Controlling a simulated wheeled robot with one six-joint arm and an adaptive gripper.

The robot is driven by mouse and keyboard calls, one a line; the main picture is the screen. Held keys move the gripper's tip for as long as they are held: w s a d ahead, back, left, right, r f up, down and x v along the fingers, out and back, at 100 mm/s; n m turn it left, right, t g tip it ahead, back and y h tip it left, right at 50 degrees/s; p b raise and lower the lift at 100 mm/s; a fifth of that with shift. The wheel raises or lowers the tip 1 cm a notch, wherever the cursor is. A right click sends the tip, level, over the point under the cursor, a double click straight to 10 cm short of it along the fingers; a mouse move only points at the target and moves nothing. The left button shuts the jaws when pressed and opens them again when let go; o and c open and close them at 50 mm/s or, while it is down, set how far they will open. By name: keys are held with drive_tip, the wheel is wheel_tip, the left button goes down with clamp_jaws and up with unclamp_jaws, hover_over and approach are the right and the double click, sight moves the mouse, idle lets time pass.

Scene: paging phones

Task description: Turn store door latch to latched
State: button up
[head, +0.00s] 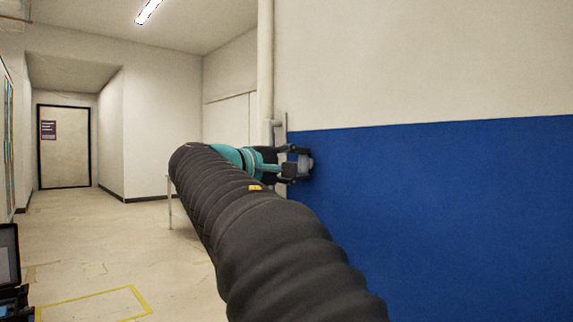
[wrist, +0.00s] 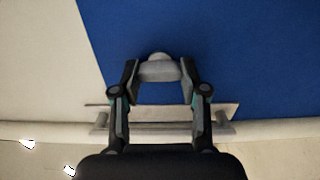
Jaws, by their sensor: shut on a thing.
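The store door latch (wrist: 158,70) shows in the wrist view as a grey, rounded piece on the blue surface. My gripper (wrist: 160,72) has one dark finger on each side of it and is shut on it. In the head view my gripper (head: 296,164) is at the left edge of the blue and cream panel (head: 430,190), with the grey latch end (head: 306,163) just showing at its fingers. The fingers hide part of the latch, and I cannot read its latched or unlatched position.
A metal plate with a bar handle (wrist: 160,112) lies close by, partly behind my fingers. A pale vertical pipe (head: 265,60) stands left of the panel. A far door (head: 64,150) is at the back left. The floor (head: 120,240) there is largely clear.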

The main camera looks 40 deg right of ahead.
drive_tip(key=o, duration=1.1)
drive_tip(key=shift+o, duration=0.2)
drive_tip(key=a, duration=1.2)
drive_tip(key=shift+s, duration=0.45)
